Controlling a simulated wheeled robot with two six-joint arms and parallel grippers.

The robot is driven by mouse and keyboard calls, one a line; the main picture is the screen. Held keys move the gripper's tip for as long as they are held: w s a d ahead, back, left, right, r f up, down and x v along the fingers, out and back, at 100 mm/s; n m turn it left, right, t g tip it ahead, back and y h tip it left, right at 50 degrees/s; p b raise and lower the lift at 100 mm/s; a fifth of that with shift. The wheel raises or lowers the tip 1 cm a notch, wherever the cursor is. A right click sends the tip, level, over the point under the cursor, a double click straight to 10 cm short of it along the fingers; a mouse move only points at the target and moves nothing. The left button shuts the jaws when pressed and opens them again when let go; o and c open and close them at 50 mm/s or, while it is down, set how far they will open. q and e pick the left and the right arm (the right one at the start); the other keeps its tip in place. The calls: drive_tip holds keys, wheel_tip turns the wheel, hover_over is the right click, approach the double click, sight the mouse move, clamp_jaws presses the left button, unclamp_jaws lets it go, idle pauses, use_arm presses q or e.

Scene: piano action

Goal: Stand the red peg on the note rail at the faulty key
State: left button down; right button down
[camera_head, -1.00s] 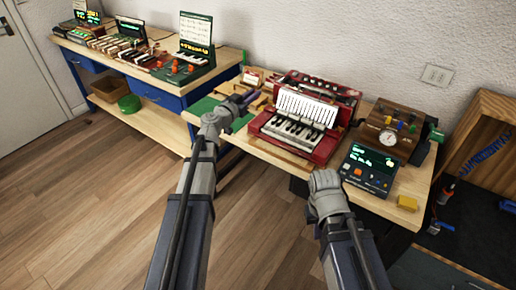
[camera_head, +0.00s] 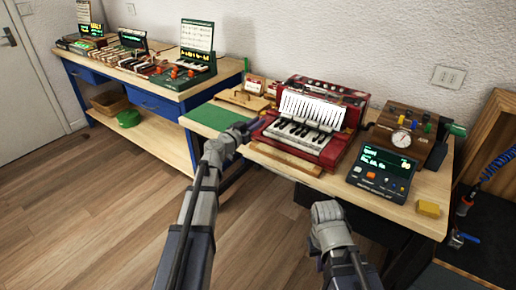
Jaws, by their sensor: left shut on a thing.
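My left gripper (camera_head: 246,128) is low over the near-left edge of the front workbench, by the left side of the red accordion (camera_head: 305,135). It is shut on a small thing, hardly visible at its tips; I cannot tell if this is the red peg. My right gripper (camera_head: 325,210) hangs in front of the bench; its fingers are hidden, so its opening cannot be told. Small piano-key units (camera_head: 128,47) stand on the blue bench at the back left, with small orange-red pieces (camera_head: 174,71) beside the green unit (camera_head: 189,75). I cannot make out which part is the note rail.
A dark display box (camera_head: 382,172), a wooden gauge box (camera_head: 405,132) and a yellow block (camera_head: 428,209) stand on the right of the front bench (camera_head: 340,187). A green mat (camera_head: 212,116) lies at its left end. The wooden floor (camera_head: 90,215) is clear at the left.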

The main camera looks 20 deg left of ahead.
use_arm(q)
drive_tip(key=shift+f+b, duration=3.95)
drive_tip(key=shift+f, duration=0.5)
drive_tip(key=shift+f, duration=0.25)
drive_tip(key=c, duration=0.8)
unclamp_jaws()
drive_tip(key=shift+r, duration=0.1)
drive_tip(key=shift+c, duration=0.2)
drive_tip(key=shift+r, duration=0.2)
drive_tip(key=v, duration=1.2)
drive_tip(key=shift+p, duration=0.3)
